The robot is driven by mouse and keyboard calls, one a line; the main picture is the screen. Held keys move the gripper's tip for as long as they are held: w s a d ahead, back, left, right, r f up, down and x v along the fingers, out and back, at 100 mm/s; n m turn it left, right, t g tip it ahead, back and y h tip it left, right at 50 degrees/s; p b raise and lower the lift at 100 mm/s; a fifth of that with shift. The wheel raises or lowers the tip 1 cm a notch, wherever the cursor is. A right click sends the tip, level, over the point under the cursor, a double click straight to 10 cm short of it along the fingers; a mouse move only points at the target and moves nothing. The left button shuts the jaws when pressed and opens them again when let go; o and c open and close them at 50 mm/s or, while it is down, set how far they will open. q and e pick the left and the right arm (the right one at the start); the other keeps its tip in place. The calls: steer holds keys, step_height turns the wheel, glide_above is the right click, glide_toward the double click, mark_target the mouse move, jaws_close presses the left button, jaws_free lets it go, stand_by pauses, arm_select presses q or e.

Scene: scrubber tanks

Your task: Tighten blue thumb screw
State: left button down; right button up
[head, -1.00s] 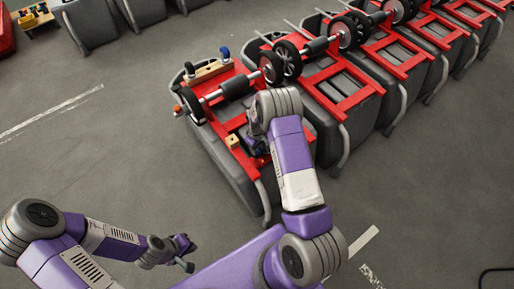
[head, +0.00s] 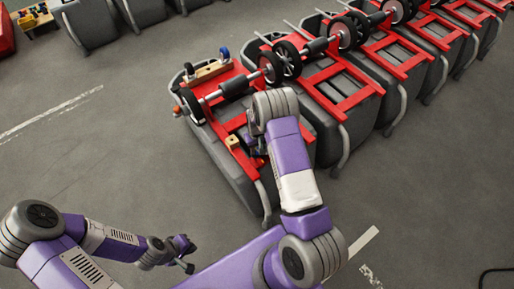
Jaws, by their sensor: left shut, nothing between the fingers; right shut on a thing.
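The nearest grey tank (head: 208,143) lies with its red frame (head: 220,126) facing up. My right gripper (head: 256,150) is low at the near end of that frame, beside a small orange-yellow block (head: 232,142). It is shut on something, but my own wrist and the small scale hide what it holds. I cannot make out the blue thumb screw there. Two blue-wheeled casters show at the frame's far end, one on the right (head: 224,54) and one on the left (head: 189,69). My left gripper (head: 187,256) is shut and empty above the floor, away from the tank.
A row of similar tanks with red frames (head: 352,98) and black wheels runs to the upper right, close beside the nearest tank. More tanks (head: 86,25) stand at the upper left. The grey floor left of the nearest tank is clear. A black cable (head: 492,270) lies at lower right.

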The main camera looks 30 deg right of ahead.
steer(key=shift+w+d+r, duration=0.1)
steer(key=shift+r, duration=0.05)
steer(key=o, duration=1)
steer(key=shift+o, duration=0.3)
